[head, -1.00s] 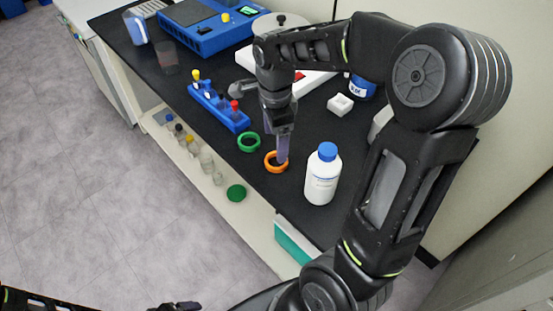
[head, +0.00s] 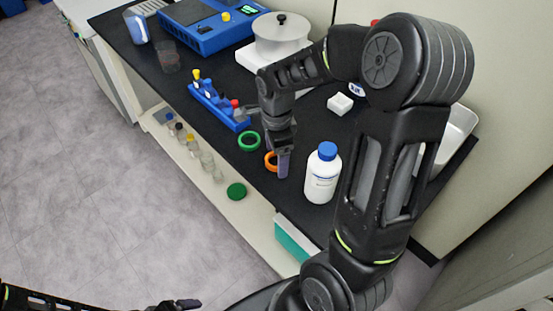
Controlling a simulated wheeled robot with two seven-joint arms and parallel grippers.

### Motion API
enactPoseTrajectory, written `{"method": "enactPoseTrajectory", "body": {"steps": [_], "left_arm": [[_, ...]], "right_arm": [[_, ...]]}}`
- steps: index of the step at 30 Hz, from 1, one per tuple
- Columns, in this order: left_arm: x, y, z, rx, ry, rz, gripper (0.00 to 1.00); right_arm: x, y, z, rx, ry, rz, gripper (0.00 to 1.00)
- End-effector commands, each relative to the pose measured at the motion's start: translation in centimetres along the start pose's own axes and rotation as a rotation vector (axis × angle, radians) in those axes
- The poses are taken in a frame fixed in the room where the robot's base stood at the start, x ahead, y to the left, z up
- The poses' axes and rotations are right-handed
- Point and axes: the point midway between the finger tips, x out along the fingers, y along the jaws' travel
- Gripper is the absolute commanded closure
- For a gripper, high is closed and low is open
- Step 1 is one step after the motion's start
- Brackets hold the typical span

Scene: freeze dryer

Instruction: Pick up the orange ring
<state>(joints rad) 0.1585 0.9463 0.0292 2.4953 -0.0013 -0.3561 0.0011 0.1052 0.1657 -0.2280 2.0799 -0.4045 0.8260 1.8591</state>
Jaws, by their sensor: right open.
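The orange ring (head: 269,161) lies flat on the black bench top, between a green ring (head: 249,141) and a white bottle. Its right part is hidden behind my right gripper (head: 283,165). That gripper points down at the ring's right side; its fingers overlap in this view, and it is open. I cannot tell whether a finger touches the ring or how high the tips are. My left gripper (head: 180,305) shows only in part at the bottom edge, away from the bench, and its jaw state is unclear.
A white bottle with a blue cap (head: 322,174) stands close to the right of my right gripper. A blue rack (head: 219,107) with several coloured-cap vials is to the upper left.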

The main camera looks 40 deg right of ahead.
Motion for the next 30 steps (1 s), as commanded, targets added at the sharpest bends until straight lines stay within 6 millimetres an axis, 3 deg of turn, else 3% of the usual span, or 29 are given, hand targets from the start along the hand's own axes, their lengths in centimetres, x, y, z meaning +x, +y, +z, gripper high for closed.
{"method": "enactPoseTrajectory", "body": {"steps": [16,30], "left_arm": [[0.01,-0.01,0.0,0.0,0.0,0.0,0.12],[0.01,-0.01,0.0,0.0,0.0,0.0,0.12]], "right_arm": [[-0.04,0.0,0.01,0.0,0.0,0.0,0.22],[-0.04,0.0,0.01,0.0,0.0,0.0,0.61]]}}
